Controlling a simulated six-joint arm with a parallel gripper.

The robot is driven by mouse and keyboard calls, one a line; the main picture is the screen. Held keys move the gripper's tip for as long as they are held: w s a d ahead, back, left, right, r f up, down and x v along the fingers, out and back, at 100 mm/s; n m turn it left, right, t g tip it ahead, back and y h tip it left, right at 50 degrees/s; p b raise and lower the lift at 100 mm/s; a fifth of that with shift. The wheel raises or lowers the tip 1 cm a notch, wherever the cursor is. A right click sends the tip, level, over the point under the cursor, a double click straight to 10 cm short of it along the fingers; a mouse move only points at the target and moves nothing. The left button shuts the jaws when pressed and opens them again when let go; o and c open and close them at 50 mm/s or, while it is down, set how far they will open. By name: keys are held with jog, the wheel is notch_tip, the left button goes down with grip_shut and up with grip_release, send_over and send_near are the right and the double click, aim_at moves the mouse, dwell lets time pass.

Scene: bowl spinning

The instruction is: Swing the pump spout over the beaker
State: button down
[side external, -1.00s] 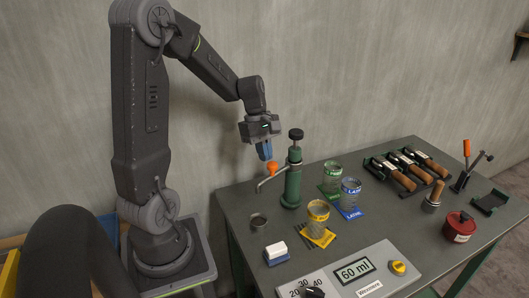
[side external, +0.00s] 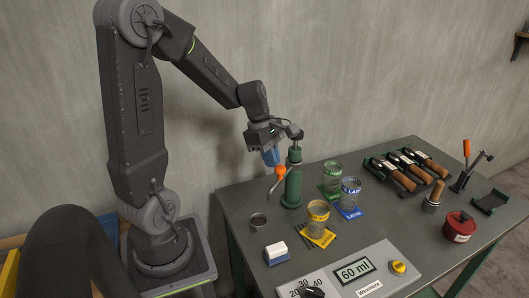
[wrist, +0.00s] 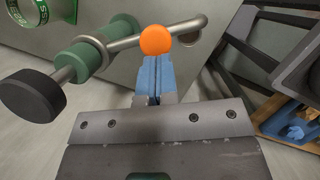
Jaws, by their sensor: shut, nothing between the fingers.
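The green pump (side external: 292,184) with a black top knob stands on the table. Its metal spout (side external: 272,187) points toward the front left, over bare table behind a small metal cup (side external: 258,221). Glass beakers in yellow (side external: 317,212), green (side external: 332,176) and blue (side external: 350,191) stand right of the pump.
A white block (side external: 276,252) and a control panel (side external: 352,275) reading 60 ml are at the front. A rack of wooden-handled tools (side external: 405,170), a red canister (side external: 459,227) and an orange-handled lever (side external: 466,150) are at the right.

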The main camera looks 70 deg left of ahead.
jog(key=d+n, duration=0.1)
jog(key=w+d+n, duration=0.1)
jog(key=n, duration=0.1)
jog(key=shift+d+t+y, duration=0.15)
jog(key=shift+t+y, duration=0.15)
jog(key=shift+t, duration=0.1)
jog(key=shift+w+d+n+y, duration=0.25)
jog(key=shift+w+d+n, duration=0.6)
jog(key=shift+w, duration=0.3)
jog(key=shift+w+d+n+y, duration=0.25)
jog(key=shift+w+d+n, duration=0.6)
jog(key=shift+w, duration=0.3)
jog(key=shift+d, duration=0.1)
notch_tip(320, 180, up, 10)
send_over(274, 186)
jog(key=shift+t, duration=0.3)
